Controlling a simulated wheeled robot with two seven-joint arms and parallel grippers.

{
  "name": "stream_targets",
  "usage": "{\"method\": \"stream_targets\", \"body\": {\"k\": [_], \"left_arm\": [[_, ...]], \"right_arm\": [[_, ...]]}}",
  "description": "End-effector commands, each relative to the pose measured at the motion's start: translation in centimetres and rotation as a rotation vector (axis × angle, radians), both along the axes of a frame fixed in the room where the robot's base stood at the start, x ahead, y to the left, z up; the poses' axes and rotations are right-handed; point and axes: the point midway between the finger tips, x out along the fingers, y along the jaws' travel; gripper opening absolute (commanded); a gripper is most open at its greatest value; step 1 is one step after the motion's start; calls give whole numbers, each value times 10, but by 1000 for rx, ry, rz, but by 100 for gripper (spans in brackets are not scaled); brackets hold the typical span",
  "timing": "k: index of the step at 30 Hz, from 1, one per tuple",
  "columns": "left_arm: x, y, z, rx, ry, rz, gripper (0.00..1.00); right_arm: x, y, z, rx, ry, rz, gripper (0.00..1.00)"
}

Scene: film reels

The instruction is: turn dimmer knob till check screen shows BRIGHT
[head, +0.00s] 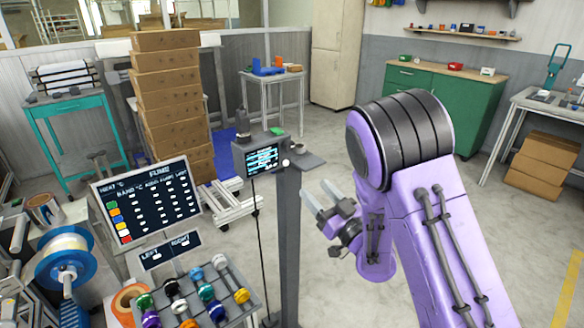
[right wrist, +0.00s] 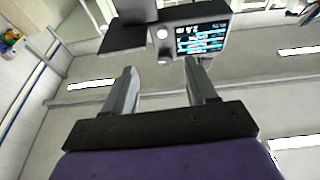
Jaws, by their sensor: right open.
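The check screen (head: 263,158) is a small dark display with blue and white lines on a grey box atop a post. It also shows in the right wrist view (right wrist: 201,40), upside down, and I cannot read its words. A small pale round knob (head: 285,162), which looks like the dimmer, sits on the box beside the screen. It also shows in the right wrist view (right wrist: 162,33). My right gripper (head: 316,188) is open and empty, apart from the knob and in front of it. Its two fingers (right wrist: 160,69) point toward the box. My left gripper is not in view.
A dark side shelf (head: 304,160) juts from the post beside the knob. A larger board (head: 149,203) and a tray of coloured reels and knobs (head: 205,298) stand at lower left. Stacked cardboard boxes (head: 168,92) rise behind. The floor right of the post is mostly clear.

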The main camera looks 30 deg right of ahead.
Motion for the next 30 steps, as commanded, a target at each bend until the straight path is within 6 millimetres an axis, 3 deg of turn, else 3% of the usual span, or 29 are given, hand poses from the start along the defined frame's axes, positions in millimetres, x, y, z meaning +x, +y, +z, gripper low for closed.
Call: {"method": "stream_targets", "body": {"k": [3, 7, 12, 19, 29, 30], "left_arm": [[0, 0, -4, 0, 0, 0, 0], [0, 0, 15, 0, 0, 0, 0], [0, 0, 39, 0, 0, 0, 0], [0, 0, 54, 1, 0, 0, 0], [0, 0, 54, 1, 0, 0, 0], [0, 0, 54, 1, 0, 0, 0]], "right_arm": [[0, -4, 33, -17, -104, 32, 57], [16, -3, 50, -19, -114, 39, 57], [53, 1, 65, -16, -112, 38, 57], [88, 4, 75, -16, -109, 37, 57], [95, 5, 74, -15, -108, 37, 57], [95, 5, 74, -15, -108, 37, 47]]}}
